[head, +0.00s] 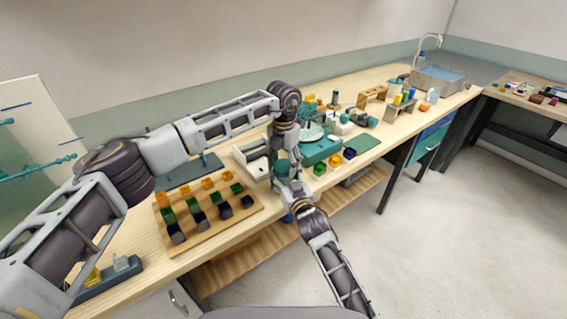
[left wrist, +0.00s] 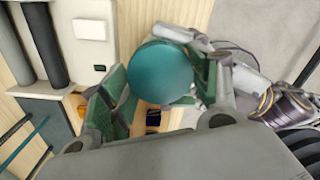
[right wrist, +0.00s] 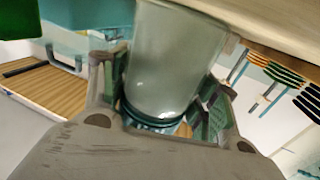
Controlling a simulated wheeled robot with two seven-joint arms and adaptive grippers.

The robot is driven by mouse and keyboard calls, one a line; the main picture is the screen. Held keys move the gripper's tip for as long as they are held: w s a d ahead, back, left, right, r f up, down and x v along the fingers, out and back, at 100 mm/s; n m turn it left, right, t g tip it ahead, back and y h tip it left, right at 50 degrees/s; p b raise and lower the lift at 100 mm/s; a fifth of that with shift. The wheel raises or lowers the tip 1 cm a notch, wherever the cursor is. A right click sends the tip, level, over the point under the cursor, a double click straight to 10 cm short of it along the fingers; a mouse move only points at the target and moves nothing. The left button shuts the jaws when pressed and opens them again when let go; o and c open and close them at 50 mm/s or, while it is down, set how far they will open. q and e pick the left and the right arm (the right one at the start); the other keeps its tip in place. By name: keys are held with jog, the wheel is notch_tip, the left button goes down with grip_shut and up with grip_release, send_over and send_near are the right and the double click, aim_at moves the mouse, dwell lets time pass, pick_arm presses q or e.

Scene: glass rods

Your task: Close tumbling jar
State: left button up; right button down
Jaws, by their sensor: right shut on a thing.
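A teal round lid (left wrist: 160,70) fills the space between the green-padded fingers of my left gripper (left wrist: 158,95) in the left wrist view. It hides parts of the fingers, so I cannot tell whether they press on it. The lid also shows at the front of the counter in the head view (head: 281,169). My right gripper (right wrist: 165,105) is shut on a pale glass jar (right wrist: 175,60) with a teal ring at its lower end. The jar stands roughly upright, tilted a little; its top is cut off. Whether lid and jar touch is hidden.
A wooden board (head: 180,243) with several coloured blocks lies left of the grippers. A teal device (head: 320,152) and more blocks stand to the right on the counter (head: 225,155). The open floor (head: 450,240) is clear.

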pick_arm(q)
jog(key=c, duration=0.4)
jog(key=o, duration=1.2)
jog(key=shift+c, duration=0.2)
notch_tip(320, 180, up, 12)
pick_arm(e)
jog(key=shift+c, duration=1.6)
grip_release()
jog(key=shift+s, duration=0.15)
